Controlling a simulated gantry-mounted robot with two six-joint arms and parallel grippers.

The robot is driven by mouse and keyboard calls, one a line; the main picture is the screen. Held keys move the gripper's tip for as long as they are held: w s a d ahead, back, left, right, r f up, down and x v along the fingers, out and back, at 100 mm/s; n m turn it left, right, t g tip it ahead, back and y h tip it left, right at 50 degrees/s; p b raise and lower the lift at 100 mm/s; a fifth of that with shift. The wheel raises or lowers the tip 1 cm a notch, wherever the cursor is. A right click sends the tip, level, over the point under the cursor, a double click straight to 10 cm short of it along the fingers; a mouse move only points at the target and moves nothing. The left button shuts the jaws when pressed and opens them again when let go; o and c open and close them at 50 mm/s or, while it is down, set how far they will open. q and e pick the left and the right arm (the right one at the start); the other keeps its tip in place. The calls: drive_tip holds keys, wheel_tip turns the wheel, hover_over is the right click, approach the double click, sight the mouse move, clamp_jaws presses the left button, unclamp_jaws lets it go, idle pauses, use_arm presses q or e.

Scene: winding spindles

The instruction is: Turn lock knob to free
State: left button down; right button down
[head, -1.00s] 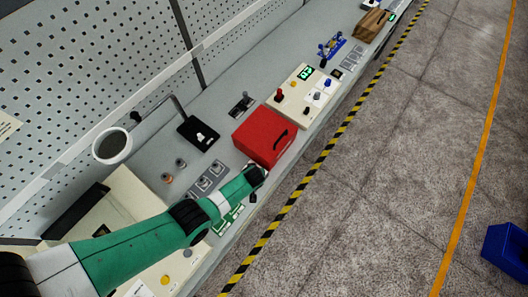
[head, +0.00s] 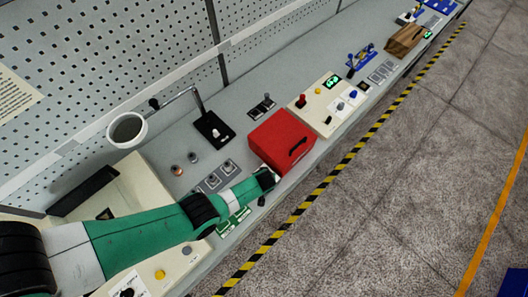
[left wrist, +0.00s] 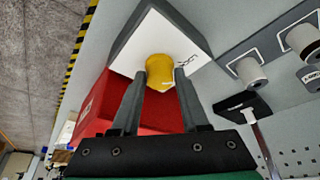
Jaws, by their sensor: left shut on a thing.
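A yellow knob (left wrist: 162,71) stands on the white face of a grey box (left wrist: 150,40) in the left wrist view. Small dark print beside the knob is too small to read. My left gripper (left wrist: 161,76) is shut on the yellow knob, one finger on each side. In the head view my left gripper (head: 268,178) is at the bench's front, beside the red box (head: 282,139); the knob cannot be made out there. My right gripper is not in view.
Metal spindles (left wrist: 252,70) stand right of the knob in the left wrist view. In the head view a white cup-shaped part (head: 127,129) on a bent arm stands at the back left. A cream control panel (head: 335,105) lies beyond the red box.

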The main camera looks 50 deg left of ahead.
use_arm(q)
drive_tip(key=shift+m, duration=0.3)
drive_tip(key=m+p, duration=0.1)
drive_tip(key=m, duration=0.1)
drive_tip(key=shift+s+a+m+t+h, duration=0.1)
drive_tip(key=shift+a+m+t+h, duration=0.05)
drive_tip(key=shift+m+t+h, duration=0.2)
drive_tip(key=m+h, duration=0.1)
drive_tip(key=m, duration=0.2)
drive_tip(key=shift+m+t, duration=0.25)
drive_tip(key=shift+t, duration=0.1)
drive_tip(key=m, duration=0.1)
drive_tip(key=m+h, duration=0.1)
drive_tip(key=shift+a+f+m+h, duration=0.1)
drive_tip(key=shift+a+m+h, duration=0.05)
drive_tip(key=shift+m+h, duration=0.15)
drive_tip(key=m+h+b, duration=0.1)
drive_tip(key=m, duration=0.2)
drive_tip(key=shift+a+m+b, duration=0.1)
drive_tip(key=shift+m+b, duration=0.2)
drive_tip(key=shift+b, duration=0.1)
drive_tip(key=shift+m+g+h, duration=0.3)
drive_tip(key=shift+m+h, duration=0.2)
drive_tip(key=shift+m, duration=0.75)
drive_tip(key=shift+m+g+h, duration=0.3)
drive_tip(key=shift+m+h, duration=0.15)
drive_tip(key=shift+m, duration=0.8)
